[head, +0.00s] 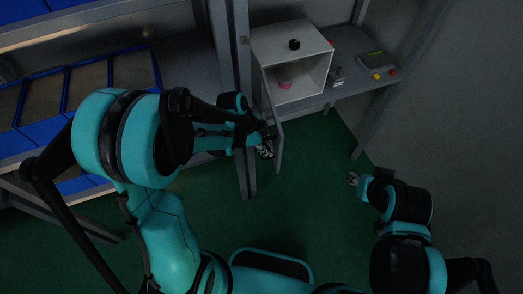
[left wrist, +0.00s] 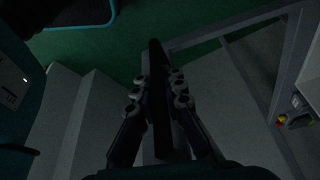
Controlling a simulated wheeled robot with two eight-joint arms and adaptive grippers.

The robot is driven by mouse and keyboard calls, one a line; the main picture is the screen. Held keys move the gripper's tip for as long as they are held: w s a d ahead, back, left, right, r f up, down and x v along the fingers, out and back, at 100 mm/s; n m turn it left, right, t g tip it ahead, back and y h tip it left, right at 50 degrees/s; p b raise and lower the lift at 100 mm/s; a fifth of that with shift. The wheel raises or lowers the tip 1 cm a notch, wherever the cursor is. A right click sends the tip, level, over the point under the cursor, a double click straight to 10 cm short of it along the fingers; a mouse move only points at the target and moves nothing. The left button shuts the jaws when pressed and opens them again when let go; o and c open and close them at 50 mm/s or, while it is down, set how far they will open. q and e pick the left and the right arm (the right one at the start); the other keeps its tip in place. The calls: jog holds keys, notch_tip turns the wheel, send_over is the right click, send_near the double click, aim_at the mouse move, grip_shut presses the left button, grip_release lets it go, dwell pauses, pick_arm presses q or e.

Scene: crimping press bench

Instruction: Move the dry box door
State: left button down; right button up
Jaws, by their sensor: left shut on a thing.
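The dry box (head: 311,72) is a pale open-fronted box on the bench shelf at the top of the head view. Its door (head: 279,140) stands open at the box's left side, seen nearly edge-on. My left gripper (head: 266,146) is at the door. In the left wrist view its fingers (left wrist: 158,90) are shut on a long dark bar, the door handle (left wrist: 157,56). My right gripper (head: 353,179) is low at the right, away from the door; its fingers are too small to tell open or shut.
A pink-topped round item (head: 285,84) sits inside the box and a black knob-like item (head: 294,44) on its top. A device with red and yellow buttons (head: 376,66) is on the shelf at right. A grey post (head: 243,100) stands left of the door. Green floor (head: 315,155) is clear.

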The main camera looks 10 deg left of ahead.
pick_arm(q)
jog(key=w+d+n+t+y+b, duration=0.1)
jog(key=w+d+n, duration=0.25)
jog(key=d, duration=0.25)
jog(key=w+d+n+t+b, duration=0.1)
jog(key=w+d+n, duration=0.1)
jog(key=w+d, duration=0.3)
jog(key=w+d+n+y, duration=0.1)
jog(key=w+d+n, duration=0.2)
jog(key=w, duration=0.3)
jog(key=w+d+n+t, duration=0.1)
jog(key=w+d+n, duration=0.2)
jog(key=w, duration=0.4)
jog(key=shift+d+y, duration=0.4)
jog(key=shift+d, duration=0.35)
jog(key=c, duration=1.6)
grip_release()
jog(key=shift+a, duration=0.15)
jog(key=v, duration=1.2)
jog(key=shift+s+f, duration=0.1)
